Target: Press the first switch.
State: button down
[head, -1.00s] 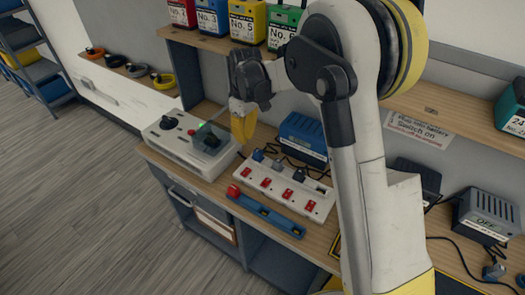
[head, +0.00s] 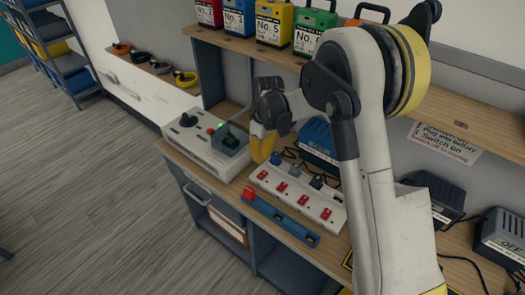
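A white power strip (head: 336,220) lies on the wooden bench, with a row of red switches along its front side and dark plugs behind them. The red switch at the strip's left end (head: 262,174) is nearest to my gripper. My gripper (head: 262,148) has yellow fingers pointing down, above and just behind that left end. The fingers overlap in this view, so I cannot see a gap between them. They look empty. Whether they touch the strip is unclear.
A grey control box (head: 198,150) with a knob and a red button stands left of my gripper. A blue level-like bar (head: 280,216) lies in front of the strip. A blue charger (head: 318,140) stands behind. A shelf (head: 240,48) with numbered battery boxes is above.

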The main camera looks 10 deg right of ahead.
aim_at(260, 175)
jog(key=f, duration=0.2)
jog(key=f+b, duration=0.1)
jog(key=f, duration=0.1)
jog(key=f+b, duration=0.1)
jog(key=f, duration=0.1)
jog(key=shift+s+a+f, duration=0.1)
jog(key=shift+s+a, duration=0.15)
jog(key=shift+s, duration=0.05)
